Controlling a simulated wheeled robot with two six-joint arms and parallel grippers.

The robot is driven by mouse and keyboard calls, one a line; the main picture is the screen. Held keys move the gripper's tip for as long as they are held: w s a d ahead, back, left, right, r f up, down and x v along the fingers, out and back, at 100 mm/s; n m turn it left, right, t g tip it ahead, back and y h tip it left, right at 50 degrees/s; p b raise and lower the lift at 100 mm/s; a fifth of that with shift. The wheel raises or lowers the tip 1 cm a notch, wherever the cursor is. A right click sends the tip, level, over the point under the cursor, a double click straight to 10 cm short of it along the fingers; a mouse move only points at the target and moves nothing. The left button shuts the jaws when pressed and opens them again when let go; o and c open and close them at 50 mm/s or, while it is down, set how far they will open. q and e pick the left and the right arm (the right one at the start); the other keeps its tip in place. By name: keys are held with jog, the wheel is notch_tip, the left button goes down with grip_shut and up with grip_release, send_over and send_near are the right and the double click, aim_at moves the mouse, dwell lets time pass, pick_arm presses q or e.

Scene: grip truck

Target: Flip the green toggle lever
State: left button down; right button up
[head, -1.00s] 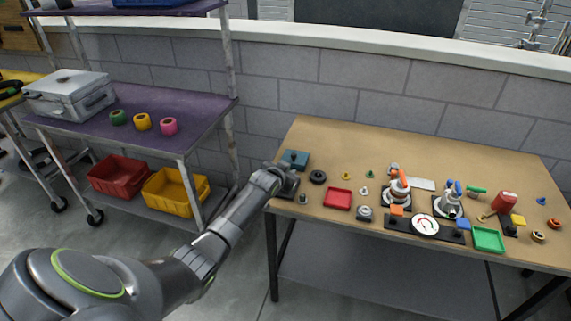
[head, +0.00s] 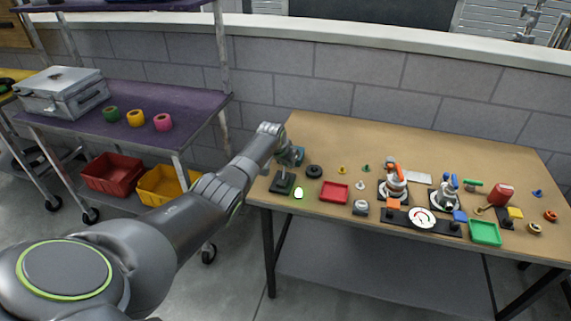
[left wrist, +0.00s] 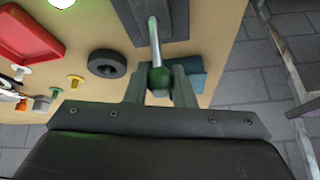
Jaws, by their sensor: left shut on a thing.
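The toggle lever is a thin metal rod (left wrist: 154,40) on a dark base (left wrist: 178,15), ending in a green ball knob (left wrist: 158,77). My left gripper (left wrist: 158,82) is shut on the knob, one finger on each side of it. In the head view the dark base (head: 282,184) sits at the table's left end. My left gripper (head: 291,158) is just behind it there and hides most of the lever. A lamp (head: 298,193) beside the base glows bright green-white; its glow also shows in the left wrist view (left wrist: 62,2). My right gripper is not in view.
A black ring (head: 314,171) and a red tray (head: 333,192) lie to the right of the base. A teal block (left wrist: 199,85) is close to my fingers. Gauges, a green tray (head: 485,233) and small parts fill the table's right. The back of the table is clear.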

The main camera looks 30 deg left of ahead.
pick_arm(q)
jog(key=shift+f, duration=0.1)
dwell(0.3)
jog(key=c, duration=1.3)
grip_release()
jog(key=shift+s+r+p, duration=0.2)
jog(key=shift+r+p, duration=0.15)
jog(key=shift+r, duration=0.3)
jog(key=p+v, duration=0.1)
jog(key=v, duration=0.3)
jog(key=shift+s+r, duration=0.2)
jog(key=shift+r, duration=0.05)
jog(key=v, duration=1.1)
jog(key=shift+r, duration=0.2)
